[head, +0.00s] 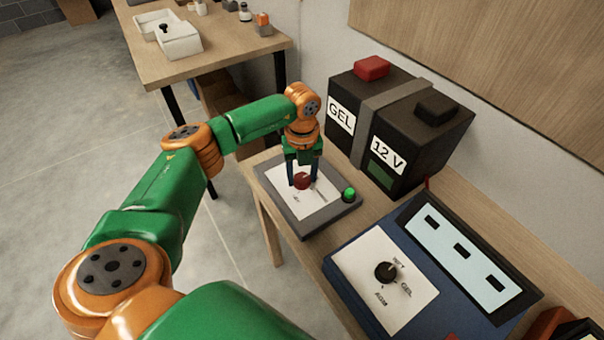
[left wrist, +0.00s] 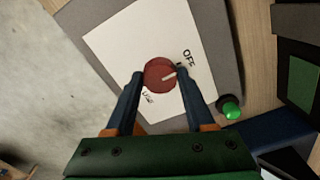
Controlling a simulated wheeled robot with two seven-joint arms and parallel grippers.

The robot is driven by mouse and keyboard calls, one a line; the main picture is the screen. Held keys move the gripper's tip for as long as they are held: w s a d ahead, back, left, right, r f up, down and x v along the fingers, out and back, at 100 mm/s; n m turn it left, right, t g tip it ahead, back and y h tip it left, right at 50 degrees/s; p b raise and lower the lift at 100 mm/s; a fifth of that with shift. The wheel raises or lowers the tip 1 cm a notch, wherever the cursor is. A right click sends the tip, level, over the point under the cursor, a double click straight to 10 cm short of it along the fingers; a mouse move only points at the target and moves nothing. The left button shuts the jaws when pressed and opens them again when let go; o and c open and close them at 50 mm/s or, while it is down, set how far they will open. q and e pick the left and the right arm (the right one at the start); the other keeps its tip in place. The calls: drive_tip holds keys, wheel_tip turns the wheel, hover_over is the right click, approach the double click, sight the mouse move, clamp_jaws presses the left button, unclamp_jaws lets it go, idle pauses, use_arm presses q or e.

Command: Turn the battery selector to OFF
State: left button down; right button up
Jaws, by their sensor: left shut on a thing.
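The battery selector is a round red knob (head: 302,181) on a white plate (head: 322,203) set in a grey panel. In the left wrist view the knob (left wrist: 158,76) has a pale pointer line aimed right and slightly up. The word OFF (left wrist: 189,58) is printed up and right of the knob, close to where the line points; another label, hard to read, is at its lower left. My left gripper (head: 302,172) reaches down from above, shut on the knob with one finger on each side. My right gripper is not in view.
A green lamp (head: 349,194) glows at the panel's corner. A black battery (head: 405,135) marked GEL and 12 V stands behind. A blue charger box (head: 362,246) with a black dial (head: 386,271) is at the right. Another table (head: 205,55) holds a white open box (head: 180,40).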

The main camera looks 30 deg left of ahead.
sight(301, 178)
use_arm(q)
drive_tip(key=shift+c, duration=1.3)
unclamp_jaws()
drive_tip(key=shift+r, duration=0.1)
wheel_tip(301, 178, up, 7)
drive_tip(key=shift+b, duration=0.6)
